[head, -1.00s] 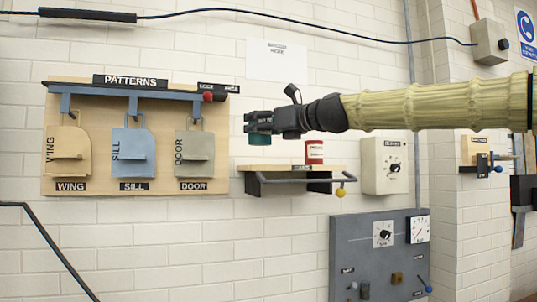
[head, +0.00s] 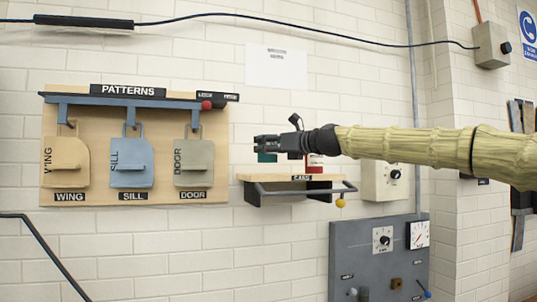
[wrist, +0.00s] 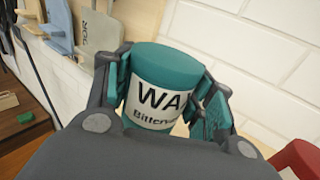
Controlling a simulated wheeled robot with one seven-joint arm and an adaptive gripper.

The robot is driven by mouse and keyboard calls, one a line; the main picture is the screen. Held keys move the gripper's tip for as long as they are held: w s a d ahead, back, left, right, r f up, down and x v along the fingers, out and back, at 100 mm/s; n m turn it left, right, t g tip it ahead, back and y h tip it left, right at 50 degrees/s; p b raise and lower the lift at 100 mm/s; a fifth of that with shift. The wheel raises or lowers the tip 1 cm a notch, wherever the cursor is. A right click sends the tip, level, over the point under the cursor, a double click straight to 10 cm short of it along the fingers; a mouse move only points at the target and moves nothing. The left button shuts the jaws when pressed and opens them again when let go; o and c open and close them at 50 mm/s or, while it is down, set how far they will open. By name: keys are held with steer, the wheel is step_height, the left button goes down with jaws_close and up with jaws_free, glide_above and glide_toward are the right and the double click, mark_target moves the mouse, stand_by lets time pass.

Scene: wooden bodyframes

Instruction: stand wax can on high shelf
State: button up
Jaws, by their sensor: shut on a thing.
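The wax can (wrist: 160,85) is teal with a white label reading "WA…" and shows large in the wrist view. My gripper (head: 267,146) is shut on it, with one finger on each side of the can in the wrist view. In the head view only a teal bit of the can (head: 266,157) shows below the fingers. It looks upright, over the left part of the wooden shelf board (head: 255,178), which carries a label reading "CANS". I cannot tell whether the can touches the board.
A dark rail (head: 290,191) with a yellow knob runs along the shelf front. The patterns board (head: 140,190) hangs to the left.

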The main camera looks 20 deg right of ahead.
mark_target(275, 156)
steer(key=shift+w+d+f+p, duration=0.15)
steer(key=shift+f+p, duration=0.6)
steer(key=shift+f, duration=0.95)
steer(key=shift+s+a, duration=0.2)
steer(key=o, duration=1.2)
steer(key=shift+w+d+f, duration=0.1)
steer(key=shift+f, duration=0.05)
steer(key=shift+r, duration=0.25)
steer(key=shift+s+d+f+b, duration=0.2)
steer(key=shift+s+d+b, duration=0.15)
steer(key=shift+s, duration=0.2)
steer(key=shift+b+v, duration=1.65)
steer(key=shift+v, duration=3.75)
